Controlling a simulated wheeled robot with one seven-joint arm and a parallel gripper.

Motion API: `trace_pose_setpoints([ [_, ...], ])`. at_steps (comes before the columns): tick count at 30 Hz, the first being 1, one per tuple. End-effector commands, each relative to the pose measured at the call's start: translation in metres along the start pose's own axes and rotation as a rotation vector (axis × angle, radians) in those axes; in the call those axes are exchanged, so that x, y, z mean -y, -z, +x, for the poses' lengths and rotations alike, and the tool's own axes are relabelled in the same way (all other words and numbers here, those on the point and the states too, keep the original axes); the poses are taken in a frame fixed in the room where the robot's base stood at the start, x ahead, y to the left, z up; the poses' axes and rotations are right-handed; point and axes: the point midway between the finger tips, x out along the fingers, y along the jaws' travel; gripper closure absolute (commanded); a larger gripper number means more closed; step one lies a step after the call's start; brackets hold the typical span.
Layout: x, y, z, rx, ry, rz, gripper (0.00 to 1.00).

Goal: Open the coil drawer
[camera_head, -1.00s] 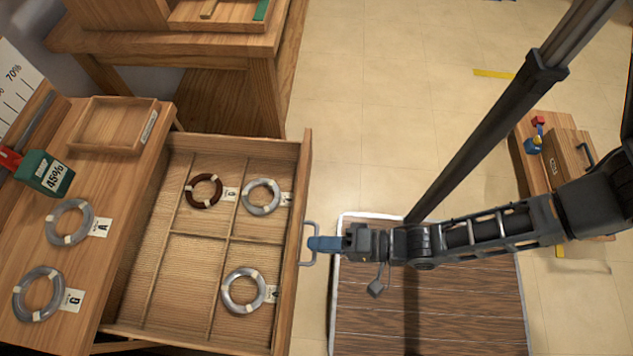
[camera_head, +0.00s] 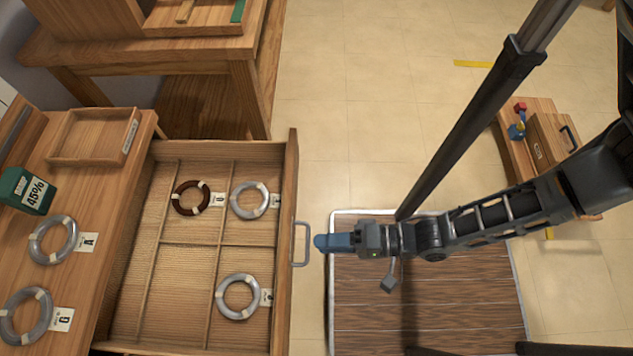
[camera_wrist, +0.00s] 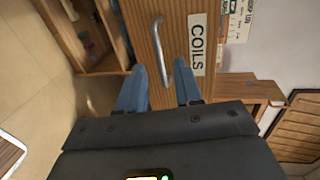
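The coil drawer (camera_head: 207,334) is pulled out from the wooden bench, with coils in its compartments: a dark brown one (camera_head: 190,197) and two grey ones (camera_head: 249,200) (camera_head: 238,296). Its metal handle (camera_head: 302,244) is on the right-hand front panel. My gripper (camera_head: 322,243) is just right of the handle and apart from it. In the wrist view, my gripper (camera_wrist: 160,92) has its two blue fingers spread, with the handle (camera_wrist: 159,50) ahead and between them in the picture. The front's "COILS" label (camera_wrist: 196,45) shows to the right of the handle.
The bench top (camera_head: 105,205) holds a shallow tray (camera_head: 93,137), a green "45%" block (camera_head: 27,190) and two more grey coils. A small wooden box (camera_head: 552,138) on a stand is at right. A dark wood mat (camera_head: 430,300) lies under my arm.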

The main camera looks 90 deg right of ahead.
Motion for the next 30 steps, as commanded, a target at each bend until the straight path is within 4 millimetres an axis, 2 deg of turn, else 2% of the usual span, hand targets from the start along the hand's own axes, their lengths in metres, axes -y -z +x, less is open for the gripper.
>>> trace_pose_setpoints([
  [3, -0.002, 0.0, -0.021, 0.0, -0.003, 0.0, 0.65],
  [9, -0.001, 0.0, -0.041, 0.0, -0.001, 0.0, 0.65],
  [30, 0.001, 0.0, -0.044, 0.0, 0.0, -0.006, 0.65],
])
